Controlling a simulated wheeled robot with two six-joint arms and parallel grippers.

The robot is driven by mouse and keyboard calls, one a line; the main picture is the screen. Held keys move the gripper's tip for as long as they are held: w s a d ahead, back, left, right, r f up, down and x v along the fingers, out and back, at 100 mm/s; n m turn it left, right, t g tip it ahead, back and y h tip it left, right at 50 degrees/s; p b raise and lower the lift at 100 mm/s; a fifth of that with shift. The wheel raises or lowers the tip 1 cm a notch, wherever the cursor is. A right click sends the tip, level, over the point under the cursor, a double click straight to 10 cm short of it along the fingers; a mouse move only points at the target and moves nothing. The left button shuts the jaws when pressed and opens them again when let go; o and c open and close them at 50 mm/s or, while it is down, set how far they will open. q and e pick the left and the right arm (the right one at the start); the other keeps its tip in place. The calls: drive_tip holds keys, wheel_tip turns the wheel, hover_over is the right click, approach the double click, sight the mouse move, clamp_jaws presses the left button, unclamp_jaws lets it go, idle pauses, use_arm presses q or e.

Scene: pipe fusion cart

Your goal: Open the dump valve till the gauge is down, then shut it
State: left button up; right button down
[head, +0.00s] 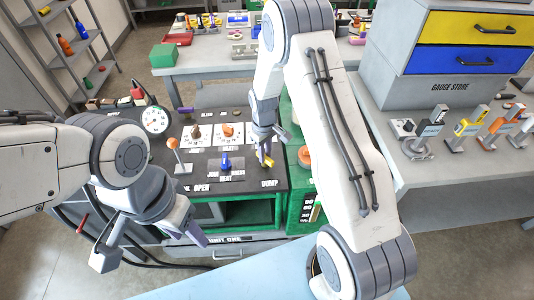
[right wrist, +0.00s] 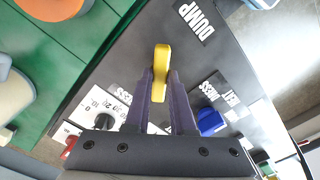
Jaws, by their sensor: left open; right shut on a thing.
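The dump valve's yellow handle (right wrist: 161,70) is between the purple fingertips of my right gripper (right wrist: 161,85), beside the DUMP label (right wrist: 195,20). In the head view the yellow handle (head: 267,161) shows at the cart panel's right side, with my right gripper (head: 262,150) shut on it from above. The round white gauge (head: 155,120) stands at the panel's back left; its needle is too small to read surely. My left gripper (head: 150,243) is open and empty in front of the panel's left front edge.
The panel also carries a blue knob (head: 225,161), an orange knob (head: 228,130) and a lever with an orange ball (head: 172,143). Right of the panel is a green unit (head: 301,190). A grey bench with gauge-store items (head: 430,130) stands at the right.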

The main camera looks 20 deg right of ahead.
sight(266, 156)
drive_tip(key=n, duration=0.5)
drive_tip(key=shift+d+r+n, duration=0.1)
drive_tip(key=shift+d+n, duration=0.05)
drive_tip(key=shift+n, duration=0.15)
drive_tip(key=shift+n+b, duration=0.3)
drive_tip(key=shift+n, duration=1.8)
drive_tip(key=c, duration=0.8)
unclamp_jaws()
drive_tip(key=shift+o, duration=0.2)
wheel_tip(266, 156, up, 11)
drive_tip(key=b, duration=0.1)
drive_tip(key=shift+f, duration=0.2)
